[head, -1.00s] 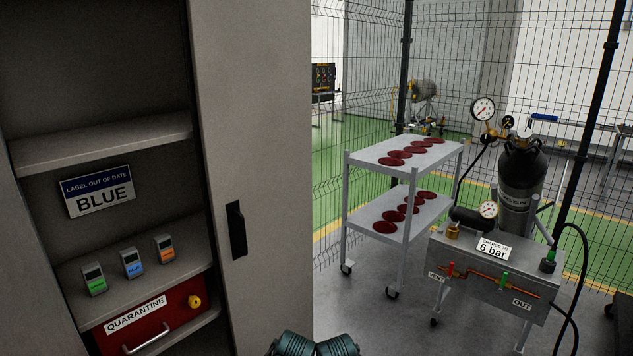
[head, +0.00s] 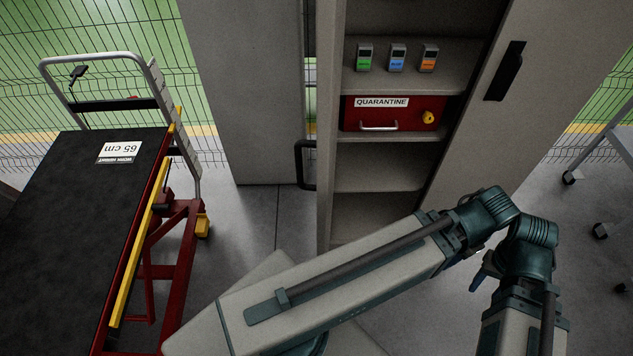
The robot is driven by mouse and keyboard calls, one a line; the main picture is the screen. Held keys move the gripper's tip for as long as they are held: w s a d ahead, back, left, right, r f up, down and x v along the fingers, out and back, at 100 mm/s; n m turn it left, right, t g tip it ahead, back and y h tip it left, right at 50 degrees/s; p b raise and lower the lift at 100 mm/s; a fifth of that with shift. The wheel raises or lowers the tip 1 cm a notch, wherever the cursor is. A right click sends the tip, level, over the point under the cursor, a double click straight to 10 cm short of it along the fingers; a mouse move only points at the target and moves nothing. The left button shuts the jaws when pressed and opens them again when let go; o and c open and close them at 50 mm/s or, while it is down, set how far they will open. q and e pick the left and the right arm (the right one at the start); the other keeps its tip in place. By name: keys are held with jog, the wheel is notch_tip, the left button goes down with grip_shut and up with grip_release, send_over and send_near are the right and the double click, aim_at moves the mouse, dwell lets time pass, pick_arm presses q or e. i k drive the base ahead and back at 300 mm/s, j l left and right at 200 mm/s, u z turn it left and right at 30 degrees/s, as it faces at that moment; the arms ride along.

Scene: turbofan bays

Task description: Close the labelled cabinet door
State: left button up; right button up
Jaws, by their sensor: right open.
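The grey cabinet (head: 331,120) stands open in the middle, with its shelves exposed. A narrow grey upright at its left edge carries a black handle (head: 305,165) and looks like a door swung out and seen edge-on. The "LABEL OUT OF DATE BLUE" sign is out of view. My right gripper (head: 481,271) is open at the lower right, in front of the cabinet and apart from both handles. It is mostly hidden behind my arm. My left gripper is not in view.
A dark-topped trolley (head: 85,200) marked 65 cm stands left. A grey panel (head: 250,90) stands behind. A white cart (head: 610,145) edges in at right. Floor shows between trolley and cabinet.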

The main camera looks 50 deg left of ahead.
aim_at(330, 20)
jog(key=k+j+u, duration=0.2)
jog(key=k, duration=0.4)
jog(key=k+j+u, duration=0.2)
jog(key=k+j, duration=0.25)
jog(key=k, duration=0.2)
jog(key=k+j+u, duration=0.15)
jog(key=k+j, duration=0.3)
jog(key=k+j+u, duration=0.1)
jog(key=u, duration=0.25)
jog(key=i+j, duration=0.05)
jog(key=j, duration=0.05)
